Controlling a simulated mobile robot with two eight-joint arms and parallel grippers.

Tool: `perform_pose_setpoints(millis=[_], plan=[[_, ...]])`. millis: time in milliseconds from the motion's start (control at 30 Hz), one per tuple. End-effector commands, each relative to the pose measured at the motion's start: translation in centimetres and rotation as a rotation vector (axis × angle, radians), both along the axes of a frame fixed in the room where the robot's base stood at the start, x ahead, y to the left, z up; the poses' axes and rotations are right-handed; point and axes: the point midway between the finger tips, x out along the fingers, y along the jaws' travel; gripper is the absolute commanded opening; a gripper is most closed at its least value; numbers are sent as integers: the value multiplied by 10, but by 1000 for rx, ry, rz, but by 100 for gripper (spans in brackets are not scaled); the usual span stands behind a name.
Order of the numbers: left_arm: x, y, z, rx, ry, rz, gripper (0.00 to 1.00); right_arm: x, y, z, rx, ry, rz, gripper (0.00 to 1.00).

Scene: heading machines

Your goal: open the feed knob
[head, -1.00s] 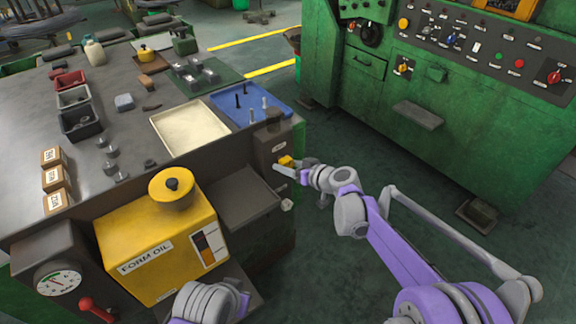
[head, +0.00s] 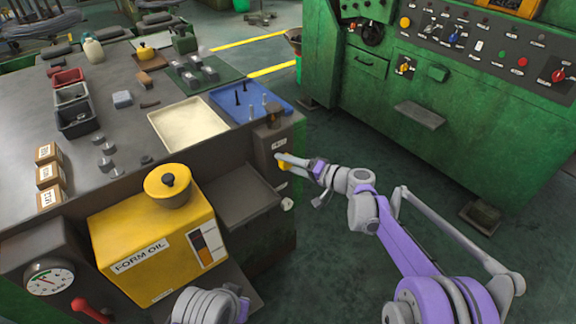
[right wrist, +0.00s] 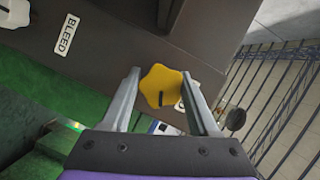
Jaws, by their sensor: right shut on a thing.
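A yellow lobed knob (right wrist: 160,86) with a dark mark sits between the fingers of my right gripper (right wrist: 163,84) in the right wrist view. My right gripper (head: 282,160) is shut on this knob, at the side of a dark block (head: 268,138) on the bench's right end. In the head view the knob is mostly covered by the fingers. A small label above it is too small to read for certain. In the wrist view a label by the knob is partly hidden. Part of my left arm shows at the bottom of the head view, without its fingers.
A "BLEED" label (right wrist: 66,34) is left of the knob in the wrist view. A pale knob (head: 287,204) sits below the gripper. A yellow "FORM OIL" box (head: 155,245) stands at the near side. A green machine (head: 430,150) is at the right, with open floor between.

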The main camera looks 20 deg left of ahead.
Motion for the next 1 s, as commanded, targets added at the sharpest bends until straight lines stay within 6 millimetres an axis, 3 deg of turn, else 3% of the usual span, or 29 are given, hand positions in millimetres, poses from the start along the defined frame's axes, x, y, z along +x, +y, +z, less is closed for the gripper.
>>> perform_pose_setpoints(millis=[500, 1000], plan=[[0, 0, -20, 0, 6, 0, 0, 0, 0, -1, 210, 269, -1, 5], [0, 0, -22, 0, 7, 0, 0, 0, 0, 1, 249, 320, -1, 5]])
